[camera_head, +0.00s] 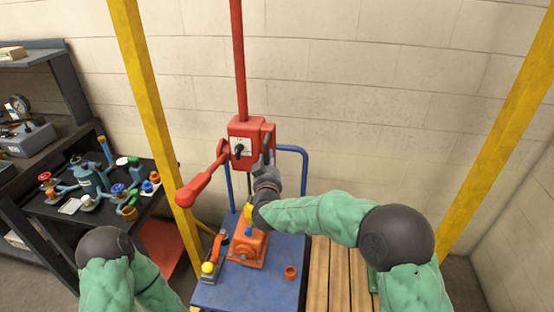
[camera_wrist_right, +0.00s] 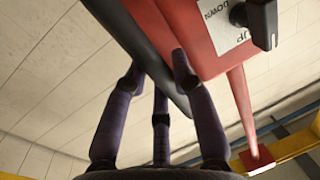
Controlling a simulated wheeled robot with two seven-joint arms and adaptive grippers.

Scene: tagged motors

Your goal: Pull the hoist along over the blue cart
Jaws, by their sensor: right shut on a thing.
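The red hoist (camera_head: 243,130) hangs on a red pole. It has a white label and black knob on its front and a red lever at its left. My right gripper (camera_head: 267,172) is at its right side. In the right wrist view the gripper (camera_wrist_right: 158,85) has its fingers around a dark bar (camera_wrist_right: 150,40) along the red body. The blue cart (camera_head: 228,294) stands below, with an orange motor (camera_head: 247,250) on it. In the head view the hoist appears above the cart's back part; exact alignment cannot be told. My left gripper is out of view.
Yellow posts (camera_head: 152,110) stand left and right (camera_head: 500,120). A dark bench (camera_head: 50,218) with several valves and tools is at the left. A wooden pallet (camera_head: 337,285) lies right of the cart. A small orange cup (camera_head: 290,272) and a yellow-knobbed device (camera_head: 208,268) are on the cart.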

